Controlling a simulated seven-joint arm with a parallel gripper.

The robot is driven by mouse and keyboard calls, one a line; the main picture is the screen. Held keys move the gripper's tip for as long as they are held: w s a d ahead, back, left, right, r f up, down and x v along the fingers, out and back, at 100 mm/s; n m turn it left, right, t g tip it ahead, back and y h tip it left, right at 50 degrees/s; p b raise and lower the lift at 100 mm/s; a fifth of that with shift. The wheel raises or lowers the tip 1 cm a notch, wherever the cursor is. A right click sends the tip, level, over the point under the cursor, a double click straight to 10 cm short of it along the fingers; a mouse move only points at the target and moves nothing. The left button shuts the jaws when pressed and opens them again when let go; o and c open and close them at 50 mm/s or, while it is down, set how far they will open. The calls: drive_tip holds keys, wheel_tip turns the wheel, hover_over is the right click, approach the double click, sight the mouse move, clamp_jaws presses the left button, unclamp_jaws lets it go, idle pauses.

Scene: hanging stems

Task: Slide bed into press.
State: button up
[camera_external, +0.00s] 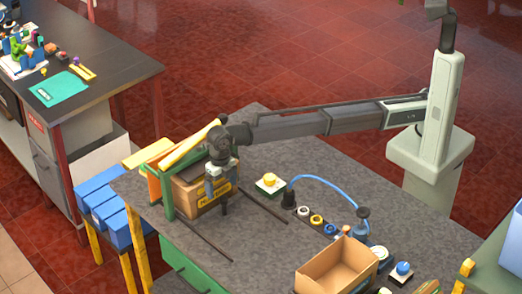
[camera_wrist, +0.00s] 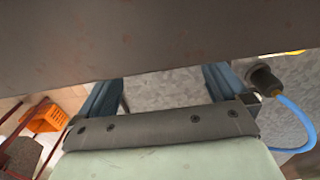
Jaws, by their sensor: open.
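The press appears to be a green frame (camera_external: 166,190) with a slanting yellow bar (camera_external: 190,148) on top, at the near left of the grey table. A printed cardboard box (camera_external: 188,197) sits within the frame; I cannot tell whether it is the bed or rests on it. Two dark rails (camera_external: 262,206) lie on the table beside it. My gripper (camera_external: 222,186) points down at the box's right side, overlapping it in the external view. In the wrist view my gripper (camera_wrist: 160,88) has its blue fingers wide apart. A broad brown-grey surface (camera_wrist: 150,35) hides the fingertips; contact is unclear.
An open cardboard box (camera_external: 335,270) stands at the front right. Blue bins (camera_external: 100,200) stand off the table's left side.

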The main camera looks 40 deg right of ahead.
drive_tip(key=shift+s+r, duration=0.1)
drive_tip(key=shift+r, duration=1.15)
drive_tip(key=shift+f, duration=0.15)
